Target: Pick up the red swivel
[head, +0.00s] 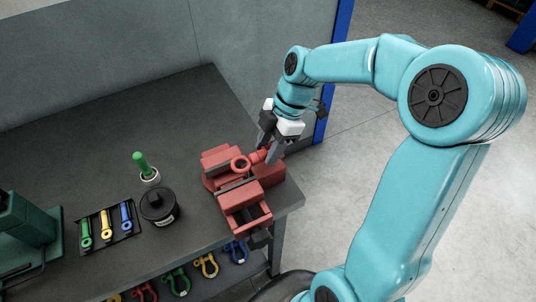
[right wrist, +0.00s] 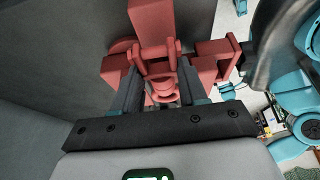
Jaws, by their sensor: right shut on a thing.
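The red swivel (head: 257,157) is at the red bench vise (head: 245,196), with its ring end towards the left over the vise. My right gripper (head: 271,148) comes down from above and is shut on the swivel's right end. In the right wrist view the swivel (right wrist: 161,87) sits between the two dark fingers of the gripper (right wrist: 160,80), with the vise (right wrist: 152,20) behind it. Whether the swivel still touches the vise jaws I cannot tell. My left gripper is not in view.
A dark tray (head: 112,250) holds green, yellow and blue swivels on the bench (head: 180,110). A black round tin (head: 158,206) and a green-handled tool (head: 141,163) in a white holder stand left of the vise. Coloured shackles (head: 207,265) show below the bench edge. The back of the bench is clear.

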